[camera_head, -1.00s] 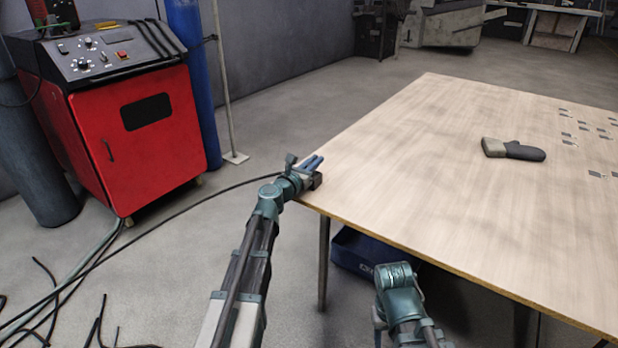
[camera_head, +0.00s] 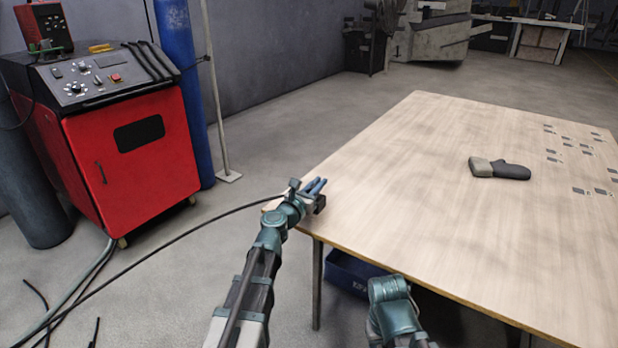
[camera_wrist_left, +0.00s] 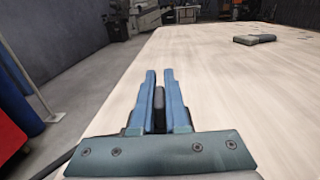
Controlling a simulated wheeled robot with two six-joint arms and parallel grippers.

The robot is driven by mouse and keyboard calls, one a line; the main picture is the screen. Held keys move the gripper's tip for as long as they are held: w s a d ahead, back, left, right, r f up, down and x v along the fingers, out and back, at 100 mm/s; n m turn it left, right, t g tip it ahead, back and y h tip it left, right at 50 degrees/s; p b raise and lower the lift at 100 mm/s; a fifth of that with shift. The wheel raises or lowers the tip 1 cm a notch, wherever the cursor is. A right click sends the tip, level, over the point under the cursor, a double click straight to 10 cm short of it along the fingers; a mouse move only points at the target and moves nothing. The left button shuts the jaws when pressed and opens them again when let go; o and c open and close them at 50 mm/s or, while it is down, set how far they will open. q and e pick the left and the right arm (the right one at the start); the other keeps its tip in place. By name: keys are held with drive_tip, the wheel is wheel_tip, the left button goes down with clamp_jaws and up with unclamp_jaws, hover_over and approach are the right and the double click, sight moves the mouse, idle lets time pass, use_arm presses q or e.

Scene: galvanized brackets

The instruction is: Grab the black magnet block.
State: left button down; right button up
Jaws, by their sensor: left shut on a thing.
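My left gripper (camera_head: 318,185) is over the near left corner of the wooden table (camera_head: 420,220) in the head view. In the left wrist view its two blue fingers (camera_wrist_left: 159,78) point away across the table. A small dark block (camera_wrist_left: 159,100), seemingly the black magnet block, sits between the fingers, which are shut on it. The fingers hide its sides, and I cannot tell if it touches the table. My right arm (camera_head: 392,305) shows only in part at the bottom of the head view; its gripper is out of sight.
The middle of the table is clear. A red machine (camera_head: 140,160) stands left, and a blue crate (camera_head: 350,274) is under the table.

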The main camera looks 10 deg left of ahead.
use_arm(q)
drive_tip(key=s+d+r, duration=0.1)
drive_tip(key=s+d, duration=0.5)
drive_tip(key=d, duration=0.1)
drive_tip(key=shift+s+d+p, duration=0.25)
drive_tip(key=shift+s+p, duration=0.1)
drive_tip(key=shift+p, duration=0.05)
